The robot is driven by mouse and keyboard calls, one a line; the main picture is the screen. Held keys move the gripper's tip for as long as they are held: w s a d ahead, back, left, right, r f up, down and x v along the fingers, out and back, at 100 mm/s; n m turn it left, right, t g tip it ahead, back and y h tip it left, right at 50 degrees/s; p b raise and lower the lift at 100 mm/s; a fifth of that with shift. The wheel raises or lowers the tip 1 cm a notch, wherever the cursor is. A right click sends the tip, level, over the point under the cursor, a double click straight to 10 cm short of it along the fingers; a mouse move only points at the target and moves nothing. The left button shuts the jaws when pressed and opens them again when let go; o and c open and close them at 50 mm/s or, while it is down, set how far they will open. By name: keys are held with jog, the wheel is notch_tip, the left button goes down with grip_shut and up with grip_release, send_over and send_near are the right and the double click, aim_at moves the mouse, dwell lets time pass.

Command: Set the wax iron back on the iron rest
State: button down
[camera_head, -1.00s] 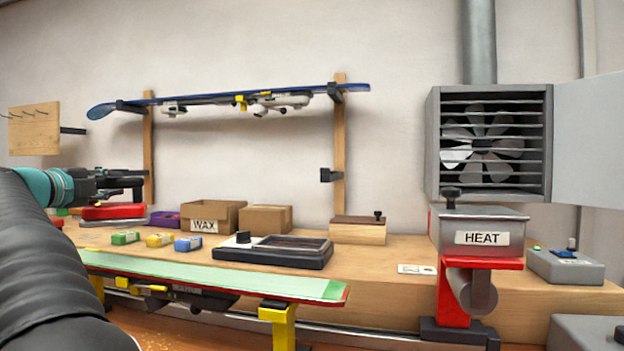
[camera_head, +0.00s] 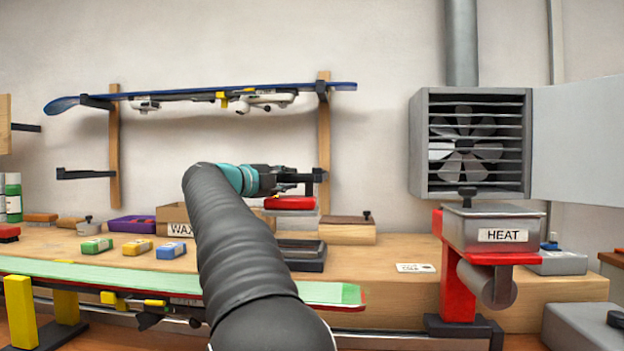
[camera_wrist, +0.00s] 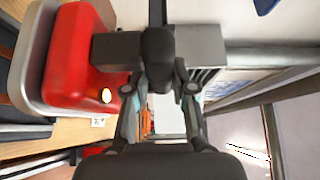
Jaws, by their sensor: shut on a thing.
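The wax iron, a red body with a pale metal sole plate (camera_head: 290,203), hangs in the air above the bench. It also shows at the left of the wrist view (camera_wrist: 72,60). My gripper (camera_head: 306,183) is shut on its dark handle; the fingers (camera_wrist: 160,60) meet around it in the wrist view. The iron rest looks to be the low black tray (camera_head: 303,262) on the bench, below the iron in the picture. My arm hides its left part. A clear gap shows between iron and tray.
Wax blocks in green (camera_head: 96,246), yellow (camera_head: 137,247) and blue (camera_head: 171,251) lie left of my arm. The WAX box (camera_head: 176,218) stands behind, partly hidden. A green-based ski (camera_head: 110,279) lies in front; the HEAT unit (camera_head: 495,228) is right.

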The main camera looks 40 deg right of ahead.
aim_at(283, 197)
jog(key=shift+w+a+m+g, duration=0.3)
jog(key=shift+w+g, duration=0.2)
jog(key=shift+w, duration=0.15)
jog(key=shift+s+d+f, duration=0.1)
jog(key=shift+s+f, duration=0.05)
jog(key=shift+f, duration=0.55)
jog(key=shift+f+b, duration=0.3)
jog(key=shift+f, duration=1.1)
notch_tip(283, 197, down, 2)
jog(key=shift+b, duration=1.15)
jog(key=shift+f+b, duration=0.7)
jog(key=shift+f, duration=0.35)
jog(key=shift+f, duration=0.15)
jog(key=c, duration=0.9)
grip_release()
jog(key=shift+f, duration=0.15)
